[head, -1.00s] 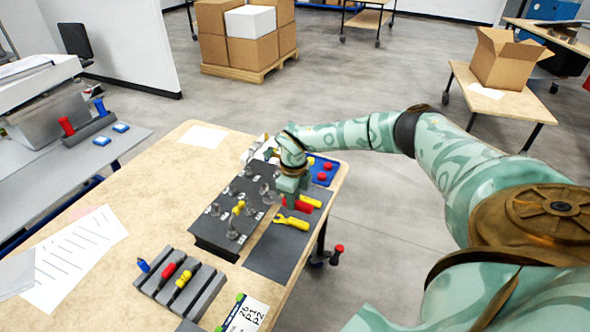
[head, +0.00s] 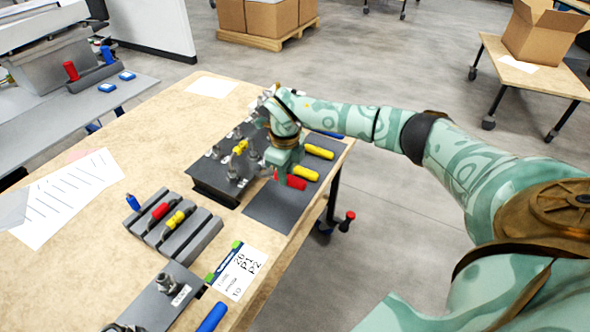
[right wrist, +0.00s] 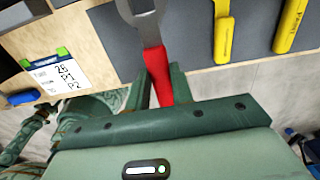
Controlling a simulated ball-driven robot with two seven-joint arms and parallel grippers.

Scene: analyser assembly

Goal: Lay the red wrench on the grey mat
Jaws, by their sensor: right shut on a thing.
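The red wrench shows in the head view as a red handle (head: 294,182) at my right gripper (head: 283,168). In the right wrist view its red handle (right wrist: 157,68) sits between the two green fingers (right wrist: 161,80), its grey metal head pointing away from them. My right gripper is shut on it. The grey mat (head: 272,211) lies along the right edge of the table, below the wrench. I cannot tell whether the wrench touches the mat. The mat also shows in the right wrist view (right wrist: 190,42). My left gripper is not in view.
Two yellow-handled tools (head: 304,172) (head: 318,151) lie on the mat's far part. A dark block with metal fittings (head: 212,178) stands left of the mat. A grey tool rack (head: 178,236) and a label card (head: 237,271) are nearer. The mat's near part is bare.

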